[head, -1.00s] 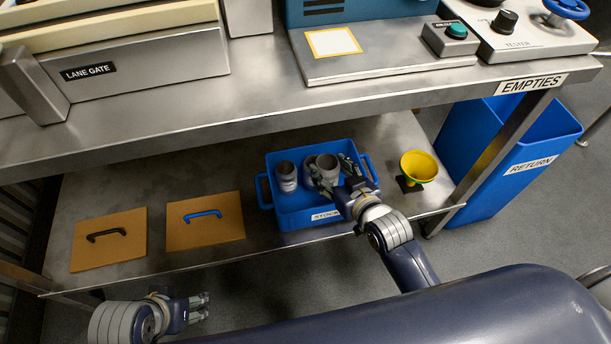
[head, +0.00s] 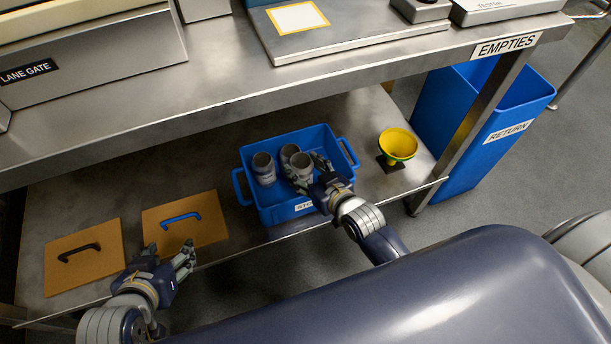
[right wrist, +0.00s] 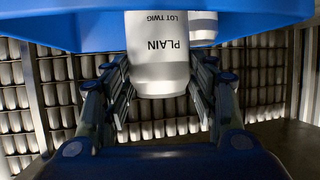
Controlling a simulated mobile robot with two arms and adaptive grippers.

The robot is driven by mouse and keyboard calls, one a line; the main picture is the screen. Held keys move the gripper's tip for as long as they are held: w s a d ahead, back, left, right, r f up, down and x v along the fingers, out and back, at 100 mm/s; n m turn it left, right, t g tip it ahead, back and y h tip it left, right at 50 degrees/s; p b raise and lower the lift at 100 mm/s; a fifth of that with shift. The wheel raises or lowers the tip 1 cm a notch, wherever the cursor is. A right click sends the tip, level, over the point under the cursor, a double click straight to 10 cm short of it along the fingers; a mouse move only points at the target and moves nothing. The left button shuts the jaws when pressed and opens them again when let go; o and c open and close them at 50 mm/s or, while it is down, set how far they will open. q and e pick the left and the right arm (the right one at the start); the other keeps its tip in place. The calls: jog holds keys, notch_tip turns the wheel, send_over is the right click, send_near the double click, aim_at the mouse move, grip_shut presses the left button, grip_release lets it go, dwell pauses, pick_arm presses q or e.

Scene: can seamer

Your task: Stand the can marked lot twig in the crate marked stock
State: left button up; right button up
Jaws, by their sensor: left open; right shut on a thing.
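The can marked lot twig (right wrist: 158,55) is grey-white, reads PLAIN and LOT TWIG in the right wrist view, and sits between the fingers of my right gripper (right wrist: 158,88). In the head view my right gripper (head: 312,174) is shut on this can (head: 300,166) inside the blue crate marked stock (head: 268,215). Whether the can's base touches the crate floor is hidden. My left gripper (head: 170,255) is open and empty, in front of the shelf's boards.
Two brown boards, one with a black handle (head: 88,265) and one with a blue handle (head: 205,225), lie left of the crate. A yellow funnel (head: 397,145) stands right of it. The upper counter (head: 200,110) overhangs behind. A blue return bin (head: 475,120) stands at right.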

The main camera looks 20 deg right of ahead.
aim_at(306, 179)
notch_tip(306, 179, down, 3)
jog(key=shift+r+b, duration=0.1)
jog(key=shift+b, duration=0.4)
pick_arm(q)
jog(key=w+d+r+t+h, duration=0.1)
jog(key=w+d+r+t, duration=0.1)
jog(key=w+r+t, duration=0.1)
jog(key=shift+w+r+t, duration=0.4)
jog(key=shift+w+r, duration=0.4)
jog(key=shift+w, duration=0.25)
jog(key=shift+w+r, duration=0.15)
pick_arm(e)
jog(key=shift+f, duration=0.4)
pick_arm(q)
jog(key=shift+w+d+r+t, duration=0.15)
jog(key=shift+r+t, duration=0.1)
jog(key=shift+t, duration=0.05)
pick_arm(e)
jog(key=shift+f, duration=0.35)
pick_arm(q)
jog(key=shift+r, duration=0.1)
pick_arm(e)
jog(key=o, duration=0.8)
